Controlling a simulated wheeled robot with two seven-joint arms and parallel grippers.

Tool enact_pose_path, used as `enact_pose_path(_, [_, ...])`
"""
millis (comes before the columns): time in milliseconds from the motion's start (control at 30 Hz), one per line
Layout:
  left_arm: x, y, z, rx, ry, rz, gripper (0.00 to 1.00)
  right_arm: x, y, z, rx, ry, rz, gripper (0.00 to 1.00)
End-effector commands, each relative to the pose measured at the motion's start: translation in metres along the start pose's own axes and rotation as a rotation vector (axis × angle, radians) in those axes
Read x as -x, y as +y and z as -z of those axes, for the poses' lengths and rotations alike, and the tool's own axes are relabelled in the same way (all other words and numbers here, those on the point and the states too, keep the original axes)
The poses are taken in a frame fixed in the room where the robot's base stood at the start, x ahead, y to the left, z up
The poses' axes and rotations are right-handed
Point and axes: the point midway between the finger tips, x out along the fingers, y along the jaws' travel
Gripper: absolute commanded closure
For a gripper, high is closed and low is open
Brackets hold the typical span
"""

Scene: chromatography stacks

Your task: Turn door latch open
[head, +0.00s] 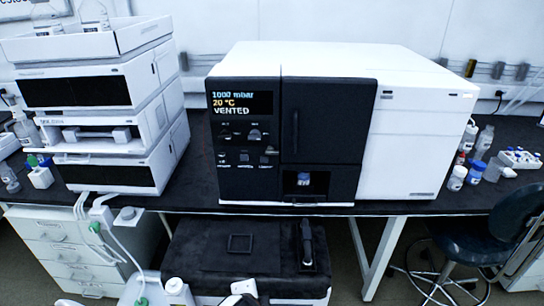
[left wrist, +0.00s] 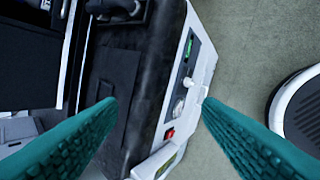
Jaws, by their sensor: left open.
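The bench instrument has a black front door (head: 323,125) in the head view. A dark vertical bar, seemingly the latch or handle (head: 295,131), runs near the door's left edge; the door looks closed. The display (head: 240,103) beside it reads 1000 mbar, 20 °C, VENTED. My left gripper (left wrist: 157,100) shows only in the left wrist view, its two teal fingers wide apart with nothing between them. Behind them is a low white-sided unit with a black top (left wrist: 112,75), and I see no door latch in that view. My right gripper is in neither view.
A stack of white modules (head: 95,110) stands left on the black bench. Bottles (head: 457,178) stand at the right, with a dark chair (head: 490,228) in front. A low black-topped unit (head: 204,247) sits below the bench. White tubing (head: 130,250) hangs at the left.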

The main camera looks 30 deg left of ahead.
Motion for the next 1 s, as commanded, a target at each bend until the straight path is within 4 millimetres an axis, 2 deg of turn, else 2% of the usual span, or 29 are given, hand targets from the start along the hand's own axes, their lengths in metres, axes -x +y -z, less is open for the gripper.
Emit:
enact_pose_path(33, [-0.004,0.018,-0.006,-0.085,-0.002,-0.057,0.4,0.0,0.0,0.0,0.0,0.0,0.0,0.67])
enact_pose_path(167, [-0.013,0.066,-0.021,-0.367,0.025,-0.222,0.4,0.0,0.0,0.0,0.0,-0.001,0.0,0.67])
enact_pose_path(267, [-0.019,0.115,-0.038,-0.648,0.093,-0.38,0.4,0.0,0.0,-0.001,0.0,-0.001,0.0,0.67])
enact_pose_path(400, [-0.018,0.194,-0.068,-1.118,0.299,-0.611,0.4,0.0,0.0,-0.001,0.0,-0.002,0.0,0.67])
enact_pose_path(500, [-0.012,0.237,-0.085,-1.391,0.474,-0.717,0.4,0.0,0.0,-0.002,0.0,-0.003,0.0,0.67])
enact_pose_path(600, [-0.006,0.265,-0.097,-1.574,0.618,-0.773,0.4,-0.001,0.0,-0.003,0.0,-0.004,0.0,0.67])
enact_pose_path(700, [-0.002,0.28,-0.104,-1.672,0.704,-0.795,0.4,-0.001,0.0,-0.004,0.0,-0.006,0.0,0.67])
enact_pose_path(867, [-0.007,0.294,-0.108,-1.711,0.74,-0.8,0.4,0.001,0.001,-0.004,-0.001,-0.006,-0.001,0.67])
enact_pose_path(1000, [-0.021,0.314,-0.111,-1.708,0.738,-0.798,0.4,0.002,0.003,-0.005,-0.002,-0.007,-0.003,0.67])
